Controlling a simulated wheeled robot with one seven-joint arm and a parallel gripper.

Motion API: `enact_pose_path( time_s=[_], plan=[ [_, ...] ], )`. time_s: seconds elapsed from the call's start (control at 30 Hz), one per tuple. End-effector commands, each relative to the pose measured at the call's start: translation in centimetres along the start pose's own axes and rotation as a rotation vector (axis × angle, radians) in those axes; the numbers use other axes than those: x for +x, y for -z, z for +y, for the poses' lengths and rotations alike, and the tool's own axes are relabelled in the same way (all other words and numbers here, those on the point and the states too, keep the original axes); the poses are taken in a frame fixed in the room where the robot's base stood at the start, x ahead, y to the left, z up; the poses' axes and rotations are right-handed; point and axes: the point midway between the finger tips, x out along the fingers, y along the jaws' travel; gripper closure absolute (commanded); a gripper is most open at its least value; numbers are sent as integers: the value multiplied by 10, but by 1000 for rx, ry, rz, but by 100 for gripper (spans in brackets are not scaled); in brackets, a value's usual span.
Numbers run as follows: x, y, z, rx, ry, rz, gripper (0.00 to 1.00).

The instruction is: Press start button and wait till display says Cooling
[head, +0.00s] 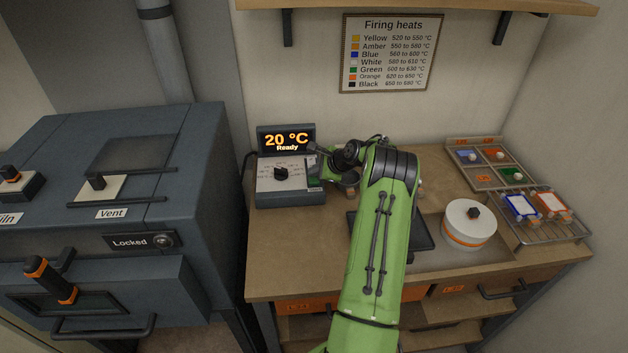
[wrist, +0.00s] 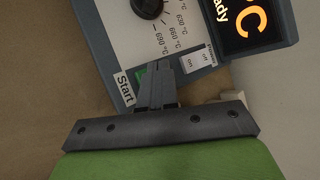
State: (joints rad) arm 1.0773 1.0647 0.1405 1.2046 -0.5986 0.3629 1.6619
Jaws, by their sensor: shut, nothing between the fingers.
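The controller box (head: 290,193) stands on the workbench at the back left. Its display (head: 286,140) reads "20 °C Ready" in orange; part of it also shows in the wrist view (wrist: 246,22). A black dial (head: 281,173) sits on its face, with the temperature scale beside it in the wrist view. The green start button (wrist: 142,77) is partly hidden behind my fingers, beside the "Start" label (wrist: 124,87). My gripper (wrist: 158,68) is shut and empty, its fingertips over or beside the button. I cannot tell whether they touch it.
A grey kiln (head: 110,160), marked "Locked", stands left. A small on/off switch (wrist: 197,60) is close to my fingers. A white lidded pot (head: 470,222), a sorting tray (head: 484,143) and a wire rack (head: 561,230) with coloured pieces stand right. A firing-heats chart (head: 389,53) hangs behind.

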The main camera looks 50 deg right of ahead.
Motion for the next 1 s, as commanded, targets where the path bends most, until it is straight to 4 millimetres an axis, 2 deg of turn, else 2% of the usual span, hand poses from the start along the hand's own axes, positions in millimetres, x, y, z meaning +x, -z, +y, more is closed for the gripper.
enact_pose_path(
  time_s=[1.0],
  plan=[
    [9,7,7,0,0,0,100]
  ],
)
